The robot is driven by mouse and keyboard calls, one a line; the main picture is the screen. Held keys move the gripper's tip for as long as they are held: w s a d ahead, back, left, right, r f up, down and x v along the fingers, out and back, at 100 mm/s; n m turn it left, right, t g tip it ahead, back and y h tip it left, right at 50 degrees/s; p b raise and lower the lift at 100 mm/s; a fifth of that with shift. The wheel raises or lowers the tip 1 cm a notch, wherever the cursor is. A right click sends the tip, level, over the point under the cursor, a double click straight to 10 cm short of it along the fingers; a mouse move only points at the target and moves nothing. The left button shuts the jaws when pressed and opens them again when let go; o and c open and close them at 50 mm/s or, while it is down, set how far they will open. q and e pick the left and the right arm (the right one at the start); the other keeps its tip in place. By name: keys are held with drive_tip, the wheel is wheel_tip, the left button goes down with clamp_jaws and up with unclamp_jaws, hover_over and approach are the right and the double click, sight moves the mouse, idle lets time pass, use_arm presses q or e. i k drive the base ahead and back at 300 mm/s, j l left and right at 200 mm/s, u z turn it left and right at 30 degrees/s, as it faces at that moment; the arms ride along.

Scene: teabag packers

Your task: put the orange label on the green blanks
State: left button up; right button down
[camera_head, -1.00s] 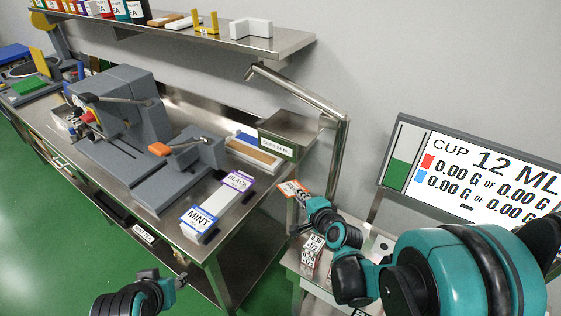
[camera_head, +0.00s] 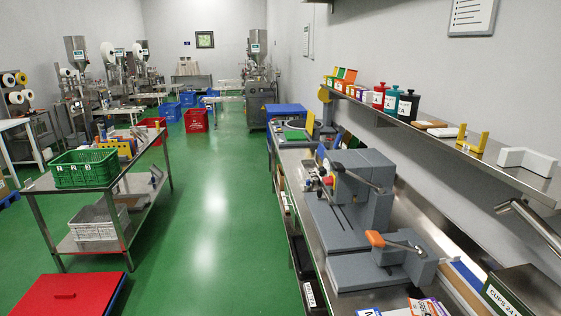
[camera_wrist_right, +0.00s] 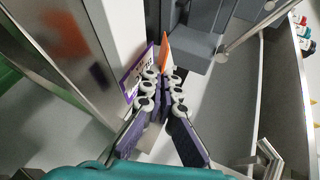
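In the right wrist view my right gripper (camera_wrist_right: 163,88) has its fingers closed together, with the small orange label (camera_wrist_right: 166,50) standing up at its tips. A purple-edged white label (camera_wrist_right: 137,75) is just left of the fingers. In the head view a green flat piece (camera_head: 296,134) lies at the far end of the steel bench; I cannot tell whether it is a stack of green blanks. A label with purple and orange edges (camera_head: 426,307) shows at the bottom edge, cut off. My left gripper is out of view.
A grey press (camera_head: 357,190) and an orange-handled grey device (camera_head: 385,255) stand on the bench. A shelf (camera_head: 470,145) with canisters runs above it. A cart with a green crate (camera_head: 85,168) stands left. The green aisle is clear.

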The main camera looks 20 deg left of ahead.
sight(296, 136)
drive_tip(key=i+j+u, duration=0.25)
drive_tip(key=u, duration=0.15)
drive_tip(key=i+j+u, duration=0.15)
drive_tip(key=i+u, duration=0.45)
drive_tip(key=u, duration=0.2)
drive_tip(key=i, duration=4.2)
drive_tip(key=i+z, duration=0.35)
drive_tip(key=i+j+z, duration=0.45)
drive_tip(key=i+z, duration=0.3)
drive_tip(key=z, duration=1.5)
